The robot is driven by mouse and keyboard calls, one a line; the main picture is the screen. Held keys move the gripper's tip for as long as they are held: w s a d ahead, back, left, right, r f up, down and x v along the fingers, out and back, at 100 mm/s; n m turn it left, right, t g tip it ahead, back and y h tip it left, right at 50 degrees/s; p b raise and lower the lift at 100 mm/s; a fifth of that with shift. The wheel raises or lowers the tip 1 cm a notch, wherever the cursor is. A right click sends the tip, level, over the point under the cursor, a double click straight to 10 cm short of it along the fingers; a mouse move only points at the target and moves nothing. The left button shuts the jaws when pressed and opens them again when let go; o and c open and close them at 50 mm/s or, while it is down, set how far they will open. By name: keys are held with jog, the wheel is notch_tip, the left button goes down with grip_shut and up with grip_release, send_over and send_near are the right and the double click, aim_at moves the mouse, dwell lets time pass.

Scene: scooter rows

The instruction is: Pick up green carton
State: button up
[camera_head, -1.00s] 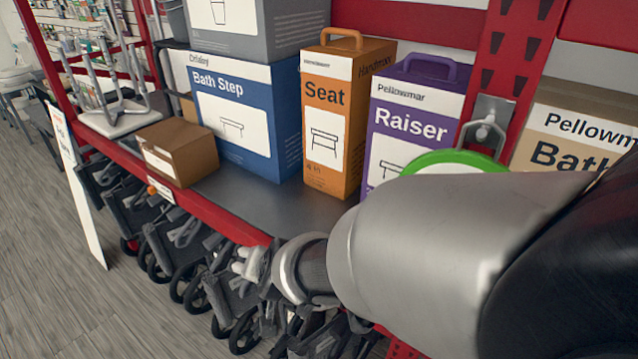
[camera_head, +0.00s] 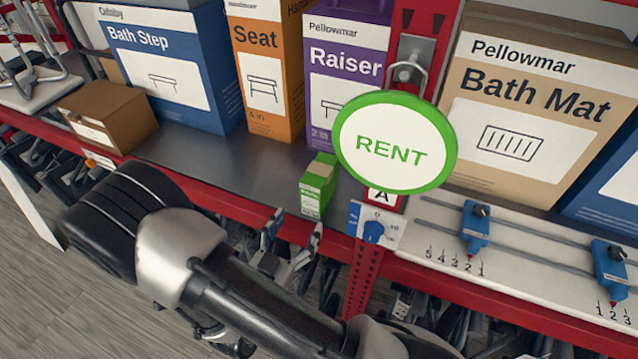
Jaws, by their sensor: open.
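The green carton (camera_head: 314,192) is a small upright box with a tan strip on top. It stands near the front edge of the grey shelf, left of the red post and in front of the purple Raiser box (camera_head: 345,68). My gripper (camera_head: 295,226) is open and empty, its two fingertips pointing up toward the shelf just below and in front of the carton. The fingers look apart from the carton, though the exact gap is hard to judge.
A round green-rimmed RENT sign (camera_head: 395,142) hangs right of the carton. A blue dial (camera_head: 374,231) sits below it on the red shelf edge (camera_head: 225,203). A brown box (camera_head: 108,115) stands left. Bare shelf lies between it and the carton.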

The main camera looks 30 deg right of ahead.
aim_at(313, 201)
jog(key=x, duration=0.9)
jog(key=shift+w+d, duration=0.15)
jog(key=shift+w+a+x, duration=0.15)
jog(key=shift+x, duration=1.25)
jog(key=shift+w+a+x, duration=0.1)
jog(key=shift+w+x, duration=0.1)
jog(key=shift+x, duration=1.15)
jog(key=shift+c, duration=0.5)
jog(key=c, duration=1.2)
jog(key=shift+r, duration=0.15)
